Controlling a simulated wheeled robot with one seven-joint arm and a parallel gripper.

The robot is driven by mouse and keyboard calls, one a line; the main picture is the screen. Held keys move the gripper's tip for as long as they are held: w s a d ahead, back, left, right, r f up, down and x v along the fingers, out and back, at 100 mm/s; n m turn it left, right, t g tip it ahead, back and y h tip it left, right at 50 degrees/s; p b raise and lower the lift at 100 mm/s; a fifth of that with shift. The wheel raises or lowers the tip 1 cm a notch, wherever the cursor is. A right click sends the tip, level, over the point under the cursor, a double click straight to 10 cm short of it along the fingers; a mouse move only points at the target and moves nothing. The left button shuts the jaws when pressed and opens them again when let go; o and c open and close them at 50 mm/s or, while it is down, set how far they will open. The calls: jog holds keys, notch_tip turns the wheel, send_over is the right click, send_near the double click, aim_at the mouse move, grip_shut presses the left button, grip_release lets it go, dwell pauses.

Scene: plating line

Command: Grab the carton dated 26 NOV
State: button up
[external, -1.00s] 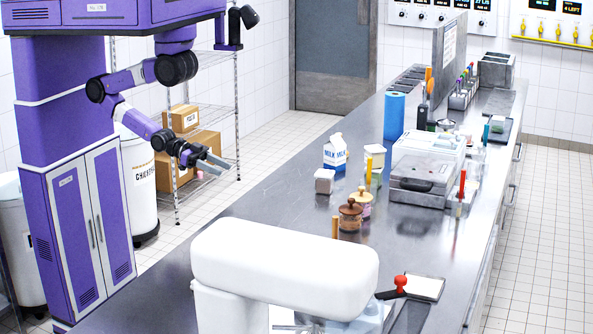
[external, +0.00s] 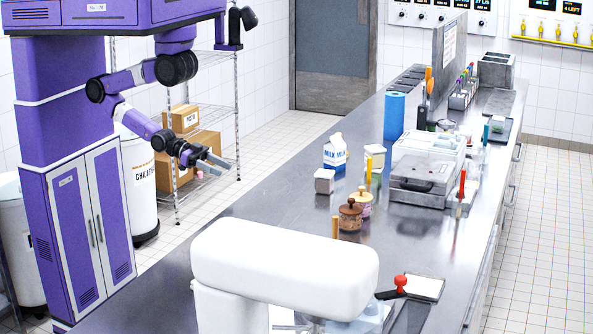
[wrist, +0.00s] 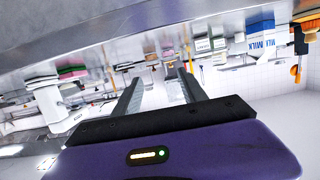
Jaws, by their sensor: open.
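One milk carton (external: 335,153), white with a blue band and a gabled top, stands upright on the steel counter (external: 262,195) in the external view. It also shows in the wrist view (wrist: 262,40), tilted by the camera's roll, at the upper right. Its date cannot be read in either view. My gripper (external: 214,166) is left of the counter in the external view, well apart from the carton. Its two fingers (wrist: 160,88) are spread with nothing between them in the wrist view.
Two lidded jars (external: 350,214) are nearer. A blue roll (external: 394,116) stands behind. The counter's left part is clear.

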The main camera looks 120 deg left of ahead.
jog(key=o, duration=0.6)
